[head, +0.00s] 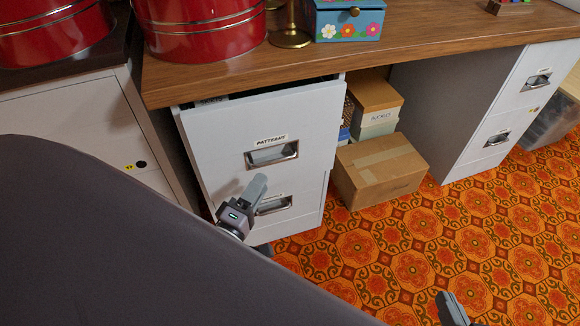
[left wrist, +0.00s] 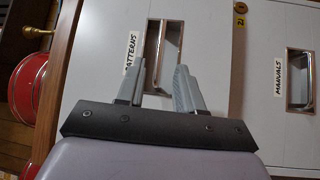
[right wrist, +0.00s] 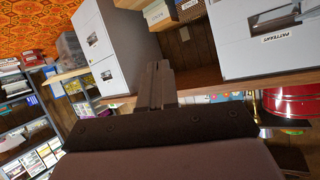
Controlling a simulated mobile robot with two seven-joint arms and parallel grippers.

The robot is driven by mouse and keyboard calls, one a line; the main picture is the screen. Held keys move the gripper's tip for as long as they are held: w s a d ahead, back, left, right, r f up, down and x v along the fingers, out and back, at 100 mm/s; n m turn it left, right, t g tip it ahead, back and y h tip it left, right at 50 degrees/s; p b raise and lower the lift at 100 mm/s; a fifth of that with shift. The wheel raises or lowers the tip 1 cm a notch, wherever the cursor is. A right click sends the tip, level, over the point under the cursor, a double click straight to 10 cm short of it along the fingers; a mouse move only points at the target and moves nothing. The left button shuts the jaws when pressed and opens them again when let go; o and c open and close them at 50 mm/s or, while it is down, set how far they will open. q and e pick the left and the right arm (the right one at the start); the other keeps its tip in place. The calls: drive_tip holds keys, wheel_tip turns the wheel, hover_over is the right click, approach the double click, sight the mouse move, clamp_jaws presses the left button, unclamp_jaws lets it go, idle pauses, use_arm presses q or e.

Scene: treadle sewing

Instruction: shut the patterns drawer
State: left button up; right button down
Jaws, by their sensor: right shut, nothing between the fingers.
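The patterns drawer (head: 225,135) is a pale grey front with a "PATTERNS" label and a recessed metal handle (head: 272,153). It stands partly out from under the desktop, with a dark gap along its top edge. My left gripper (head: 258,185) is in front of the lower part of this front. Contact with the front cannot be told. My right gripper (right wrist: 160,68) is shut and empty, away from the drawer; its tip shows in the head view (head: 452,305).
The manuals drawer (left wrist: 270,120) is below, its handle partly hidden by my left gripper in the head view. Cardboard boxes (head: 380,170) stand right of the cabinet. The patterned floor (head: 450,240) is clear.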

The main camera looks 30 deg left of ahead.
sight(272, 166)
use_arm(q)
drive_tip(key=shift+w+a+r+b, duration=0.1)
drive_tip(key=shift+w+r+b, duration=0.1)
drive_tip(key=shift+w, duration=0.95)
drive_tip(key=shift+w+a+r+b, duration=0.1)
drive_tip(key=shift+w+b, duration=0.15)
drive_tip(key=shift+w, duration=0.95)
drive_tip(key=shift+w+a+r+b, duration=0.1)
drive_tip(key=shift+w+r+b, duration=0.1)
drive_tip(key=shift+w, duration=0.95)
clamp_jaws()
